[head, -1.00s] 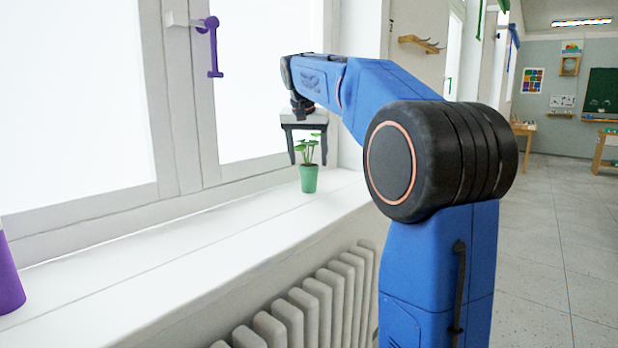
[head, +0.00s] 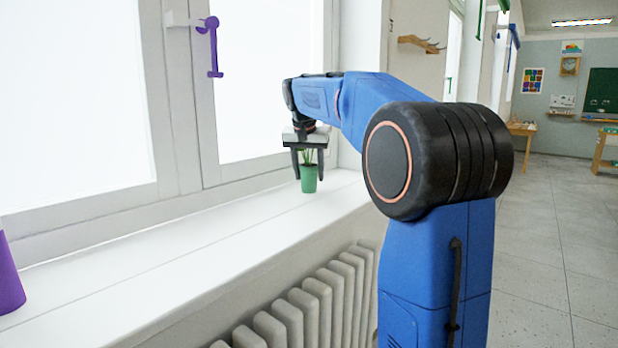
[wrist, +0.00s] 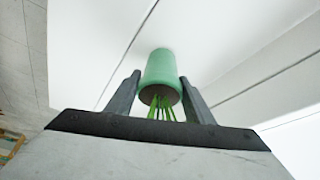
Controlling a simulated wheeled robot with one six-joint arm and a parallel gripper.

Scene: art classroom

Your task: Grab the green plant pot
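The green plant pot (head: 309,180) stands upright on the white windowsill (head: 210,222), with a small plant in it. My gripper (head: 309,179) points down from above, with one finger on each side of the pot. In the wrist view the pot (wrist: 161,72) sits between the two fingertips of my gripper (wrist: 160,80), and its green stems (wrist: 161,108) hang toward the palm. A gap seems to show at the left finger; the right finger is close to the pot's side. The plant's leaves are mostly hidden behind the palm.
The window frame (head: 183,100) rises just behind the sill. A purple object (head: 8,275) stands on the sill at the far left. A radiator (head: 320,300) is below the sill. The sill between the purple object and the pot is clear.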

